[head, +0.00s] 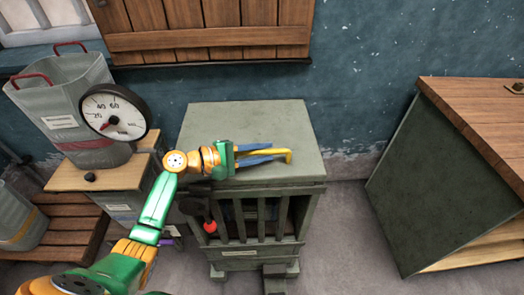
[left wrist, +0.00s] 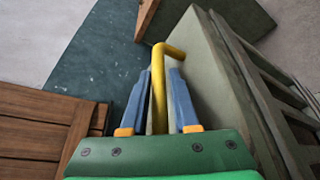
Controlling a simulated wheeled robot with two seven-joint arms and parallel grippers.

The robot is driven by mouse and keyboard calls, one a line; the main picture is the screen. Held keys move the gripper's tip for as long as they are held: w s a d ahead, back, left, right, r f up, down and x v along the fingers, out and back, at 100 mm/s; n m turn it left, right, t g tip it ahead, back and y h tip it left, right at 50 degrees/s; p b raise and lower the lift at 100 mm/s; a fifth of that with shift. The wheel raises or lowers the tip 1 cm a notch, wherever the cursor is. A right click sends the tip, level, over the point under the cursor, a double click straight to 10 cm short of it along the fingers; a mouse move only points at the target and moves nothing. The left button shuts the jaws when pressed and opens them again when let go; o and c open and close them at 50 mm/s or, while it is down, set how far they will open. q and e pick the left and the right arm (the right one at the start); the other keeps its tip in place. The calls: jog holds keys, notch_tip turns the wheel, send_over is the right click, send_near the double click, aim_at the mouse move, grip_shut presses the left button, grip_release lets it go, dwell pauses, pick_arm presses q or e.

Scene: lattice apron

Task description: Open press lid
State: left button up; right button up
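A grey-green box with a slatted front, which I take to be the press (head: 240,250), stands in the middle of the head view. Its flat top, seemingly the lid (head: 255,118), lies level and shut. My left gripper (head: 272,153) is over the top, pointing right. Its blue fingers are apart. A yellow L-shaped bar (head: 283,151) runs between them and past their tips, bent at its end. The left wrist view shows the bar (left wrist: 158,85) between the fingertips (left wrist: 160,72), with narrow gaps beside it. Whether the bar touches the top is unclear. My right gripper is out of view.
A red knob (head: 210,227) sits at the box's front left. A grey bucket (head: 60,95) and a round gauge (head: 115,112) stand to the left. A wood-topped cabinet (head: 400,190) stands at the right, with clear floor between. A wooden shutter (head: 215,45) hangs behind.

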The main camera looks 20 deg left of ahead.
pick_arm(q)
grip_shut()
dwell(1.1)
